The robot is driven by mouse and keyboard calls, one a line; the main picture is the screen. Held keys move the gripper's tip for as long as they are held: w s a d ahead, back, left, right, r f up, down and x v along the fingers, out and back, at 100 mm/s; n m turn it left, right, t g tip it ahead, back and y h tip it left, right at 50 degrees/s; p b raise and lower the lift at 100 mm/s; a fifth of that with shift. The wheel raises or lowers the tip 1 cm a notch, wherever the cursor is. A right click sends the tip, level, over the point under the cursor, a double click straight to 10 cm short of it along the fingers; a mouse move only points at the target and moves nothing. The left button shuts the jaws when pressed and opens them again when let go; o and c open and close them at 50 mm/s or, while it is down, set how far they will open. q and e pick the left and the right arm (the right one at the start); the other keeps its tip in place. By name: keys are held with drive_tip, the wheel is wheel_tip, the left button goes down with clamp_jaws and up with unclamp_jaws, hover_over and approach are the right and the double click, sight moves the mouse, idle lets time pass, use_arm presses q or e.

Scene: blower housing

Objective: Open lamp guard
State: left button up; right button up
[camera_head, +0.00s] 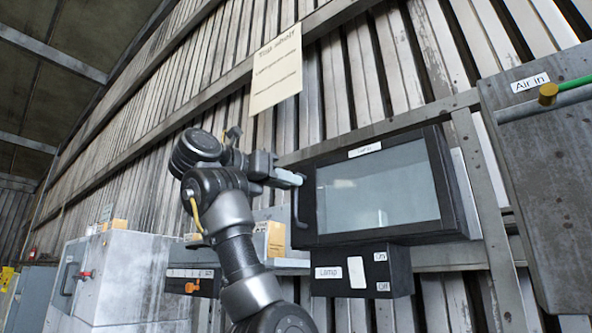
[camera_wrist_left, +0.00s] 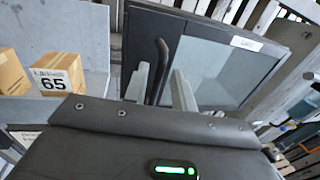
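The lamp guard (camera_head: 322,212) is a black frame with a grey glass pane, on the wall right of centre; it looks shut. It also shows at the top of the left wrist view (camera_wrist_left: 188,24). Its dark bar handle (camera_head: 297,212) is on the left edge. My left gripper (camera_head: 290,180) is at this handle. In the left wrist view its two grey fingers (camera_wrist_left: 160,84) stand apart, with the handle (camera_wrist_left: 161,55) between them and gaps visible. Contact cannot be told. My right gripper is not in view.
A black lamp switch box (camera_head: 335,285) with On and Off labels sits below the guard. A grey "Air in" panel (camera_head: 545,170) is at right. Boxes (camera_wrist_left: 60,72) stand on a shelf left of the guard. A paper note (camera_head: 277,70) hangs above.

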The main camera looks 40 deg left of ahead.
use_arm(q)
drive_tip(key=shift+w+d+p, duration=0.15)
drive_tip(key=shift+w+p, duration=0.05)
drive_tip(key=shift+w, duration=0.55)
drive_tip(key=shift+w+d+p, duration=0.1)
drive_tip(key=shift+w+p, duration=0.05)
drive_tip(key=shift+w, duration=0.6)
clamp_jaws()
